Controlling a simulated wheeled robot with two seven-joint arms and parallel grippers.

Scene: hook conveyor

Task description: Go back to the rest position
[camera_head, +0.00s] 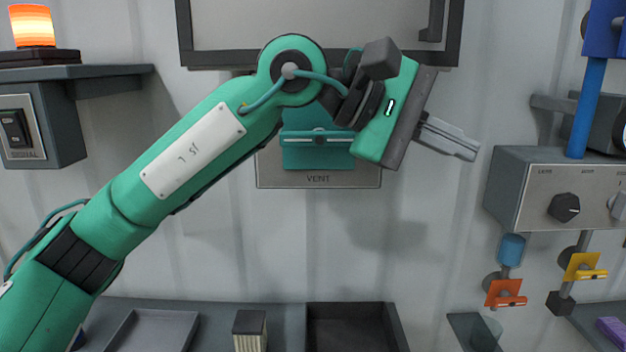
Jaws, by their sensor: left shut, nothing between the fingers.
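My left arm, green, comes in from the lower left and reaches up across the middle of the view. My left gripper (462,146) is at the right end of it. Its grey fingers are together with nothing between them and point right and slightly down. They are in front of the pale wall, left of the grey control box with a black knob (564,207). My right gripper does not show.
Behind my arm is a teal vent (318,152) on a plate. Below are a shallow grey tray (152,331), a dark bin (354,310) and a small block (249,326). An orange lamp (32,27) stands on the left shelf. Orange (506,290) and yellow (582,266) tags hang at right.

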